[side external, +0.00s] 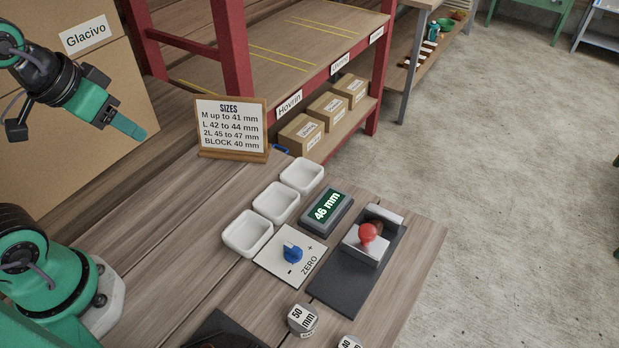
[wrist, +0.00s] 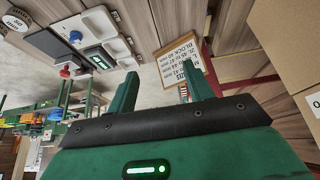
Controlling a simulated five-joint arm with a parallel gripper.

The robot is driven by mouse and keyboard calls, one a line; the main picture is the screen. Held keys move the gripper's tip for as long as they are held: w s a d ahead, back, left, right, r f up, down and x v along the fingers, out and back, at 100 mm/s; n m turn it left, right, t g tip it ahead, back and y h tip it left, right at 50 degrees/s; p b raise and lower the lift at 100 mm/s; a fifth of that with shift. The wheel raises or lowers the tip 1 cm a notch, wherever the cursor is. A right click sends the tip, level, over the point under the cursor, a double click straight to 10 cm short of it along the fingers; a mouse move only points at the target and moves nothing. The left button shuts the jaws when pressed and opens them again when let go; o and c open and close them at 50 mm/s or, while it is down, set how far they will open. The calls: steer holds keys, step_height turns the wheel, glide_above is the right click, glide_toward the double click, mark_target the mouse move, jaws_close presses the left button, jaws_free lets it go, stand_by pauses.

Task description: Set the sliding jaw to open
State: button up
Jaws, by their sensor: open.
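The sliding jaw is a pale metal block (side external: 361,248) with a red ball knob (side external: 367,232), on a dark base plate (side external: 340,289). A fixed pale end block (side external: 386,214) stands behind it. Something brown (side external: 377,226), perhaps a chestnut, shows between the blocks, partly hidden by the knob. The display (side external: 326,209) reads 46 mm. My gripper (side external: 138,132) is high at the left, well away from the jaw, open and empty. In the wrist view its two green fingers (wrist: 160,88) are apart, and the red knob (wrist: 65,72) shows small beyond them.
Three white trays (side external: 246,234) stand left of the display. A ZERO plate with a blue knob (side external: 292,251) lies beside the base plate. A sizes sign (side external: 230,127) stands behind.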

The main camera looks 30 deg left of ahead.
steer(key=shift+w, duration=0.1)
stand_by(0.3)
steer(key=w+d+r+n+g+h, duration=0.1)
steer(key=w+d+n+g, duration=0.3)
steer(key=w+d, duration=1.05)
steer(key=d+f+n, duration=0.1)
steer(key=d+f, duration=0.2)
steer(key=d, duration=0.4)
steer(key=w+d+f+n+g, duration=0.1)
steer(key=d+f+n, duration=0.1)
steer(key=d+f, duration=0.2)
steer(key=w+d+f+n+y, duration=0.1)
steer(key=d+f, duration=0.3)
steer(key=d, duration=0.6)
steer(key=shift+w+d+n+g, duration=0.15)
steer(key=shift+d+n+g, duration=0.15)
steer(key=shift+d+n, duration=0.1)
steer(key=shift+d+f, duration=0.2)
steer(key=shift+d, duration=0.2)
steer(key=shift+f, duration=0.15)
